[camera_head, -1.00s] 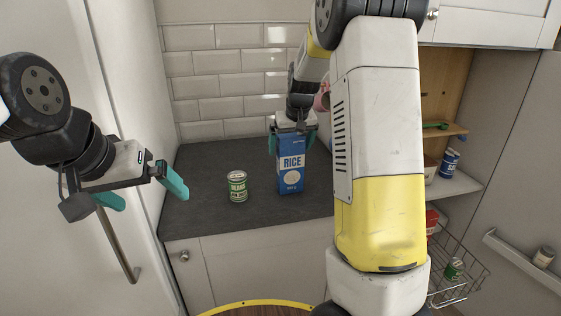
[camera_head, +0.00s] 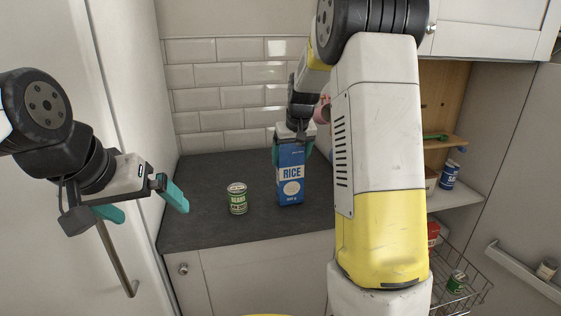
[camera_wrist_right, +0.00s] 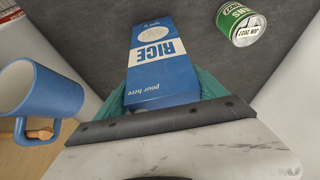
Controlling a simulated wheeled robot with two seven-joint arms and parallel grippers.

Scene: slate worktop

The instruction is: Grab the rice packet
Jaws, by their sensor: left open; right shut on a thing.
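The blue rice packet (camera_head: 291,180) is upright on the slate worktop, or very slightly above it; I cannot tell which. My right gripper (camera_head: 292,150) comes down from above and is shut on its upper part, with one teal finger on each side. In the right wrist view the packet (camera_wrist_right: 160,62) lies between the teal fingers, its lettering facing the camera. My left gripper (camera_head: 148,200) is open and empty in front of the tall white door at the left, well away from the packet.
A green beans can (camera_head: 237,199) stands just left of the packet. A blue mug (camera_wrist_right: 45,90) shows at the left of the right wrist view. A blue can (camera_head: 449,175) is on the right shelf, above a wire basket (camera_head: 465,290). The worktop's left part is clear.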

